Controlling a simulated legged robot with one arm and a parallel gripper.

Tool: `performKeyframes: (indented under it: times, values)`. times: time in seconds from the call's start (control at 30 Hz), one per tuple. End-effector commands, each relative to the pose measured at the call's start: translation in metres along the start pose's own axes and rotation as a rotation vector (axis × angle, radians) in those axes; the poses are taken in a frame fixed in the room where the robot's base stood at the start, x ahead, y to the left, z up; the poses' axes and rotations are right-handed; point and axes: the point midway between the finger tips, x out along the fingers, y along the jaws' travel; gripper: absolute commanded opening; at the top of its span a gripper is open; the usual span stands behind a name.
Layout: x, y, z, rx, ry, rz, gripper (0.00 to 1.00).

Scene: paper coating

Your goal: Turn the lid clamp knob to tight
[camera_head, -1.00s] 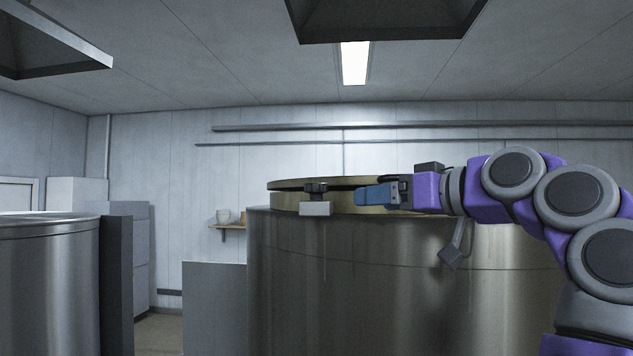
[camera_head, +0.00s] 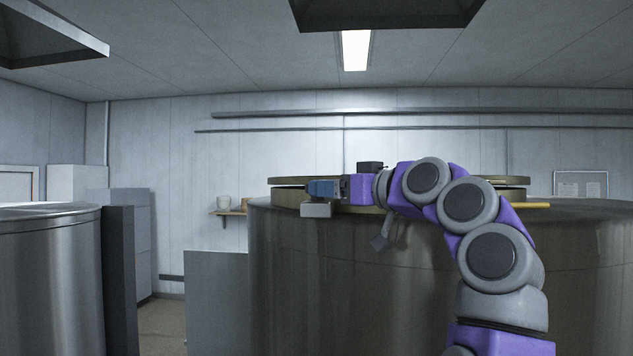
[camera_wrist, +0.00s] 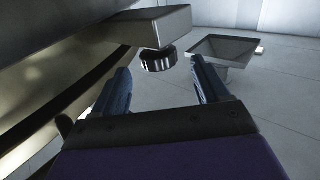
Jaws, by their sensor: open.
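The lid clamp knob (camera_wrist: 158,60) is dark and ridged, and sits against a pale metal clamp block (camera_wrist: 150,30) in the wrist view. My gripper (camera_wrist: 160,66) is open, with its blue fingers apart on either side of the knob in the picture; a gap shows on both sides. In the head view my gripper (camera_head: 312,188) is just above the clamp block (camera_head: 316,210) at the front of the brass-coloured lid (camera_head: 284,181), and its fingers hide the knob. I cannot tell how far the fingertips reach past the knob.
The lid tops a large steel vat (camera_head: 310,270). A wall shelf (camera_head: 228,212) holds small pots. A hood (camera_head: 385,12) hangs from the ceiling. The wrist view appears upside down.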

Motion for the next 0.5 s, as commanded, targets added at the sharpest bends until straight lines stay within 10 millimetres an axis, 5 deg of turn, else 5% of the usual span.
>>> performKeyframes:
  times: [0.2,0.5]
  values:
    - [0.038,0.001,-0.001,0.002,-0.006,-0.001,0.75]
    - [0.056,0.002,0.000,0.001,-0.001,0.001,0.75]
